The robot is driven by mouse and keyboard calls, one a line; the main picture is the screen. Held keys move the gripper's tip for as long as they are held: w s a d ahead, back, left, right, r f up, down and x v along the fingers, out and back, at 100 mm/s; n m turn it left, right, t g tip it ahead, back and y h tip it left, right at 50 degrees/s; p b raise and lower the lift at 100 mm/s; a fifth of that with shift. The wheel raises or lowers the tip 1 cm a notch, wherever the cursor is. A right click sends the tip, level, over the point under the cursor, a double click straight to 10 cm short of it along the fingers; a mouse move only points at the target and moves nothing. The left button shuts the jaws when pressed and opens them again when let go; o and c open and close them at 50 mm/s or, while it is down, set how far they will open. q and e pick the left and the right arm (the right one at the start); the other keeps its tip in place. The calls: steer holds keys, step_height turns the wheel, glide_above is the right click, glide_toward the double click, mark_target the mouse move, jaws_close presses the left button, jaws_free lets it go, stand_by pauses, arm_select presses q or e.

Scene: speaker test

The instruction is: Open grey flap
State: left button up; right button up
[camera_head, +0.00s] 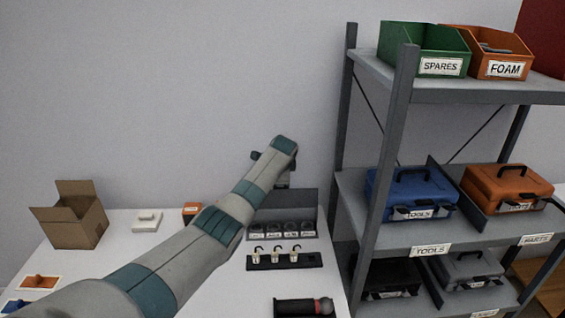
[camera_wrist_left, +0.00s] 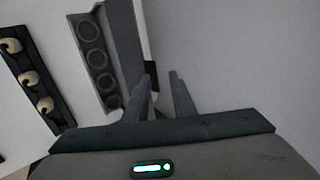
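A dark grey unit with a row of round sockets and small labels (camera_head: 284,230) sits on the white table. Its grey flap (camera_head: 300,203) stands raised behind the sockets; the flap also shows in the left wrist view (camera_wrist_left: 124,42). My left arm reaches across the table, and its gripper (camera_head: 283,182) is at the flap's upper edge, partly hidden by the wrist. In the left wrist view the two fingers (camera_wrist_left: 160,88) are apart, with a small black piece at the flap's edge near their tips. I cannot tell whether they touch it. My right gripper is not in view.
A black rack with small hooked pieces (camera_head: 284,261) and a black holder with a dark, red-banded item (camera_head: 303,307) lie in front of the unit. A cardboard box (camera_head: 75,220) stands at left. A metal shelf (camera_head: 400,150) with bins and cases stands close at right.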

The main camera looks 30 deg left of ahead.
arm_select(q)
steer(key=b+v, duration=0.3)
steer(key=v, duration=1.2)
steer(key=shift+d, duration=0.25)
steer(key=shift+s+f, duration=0.15)
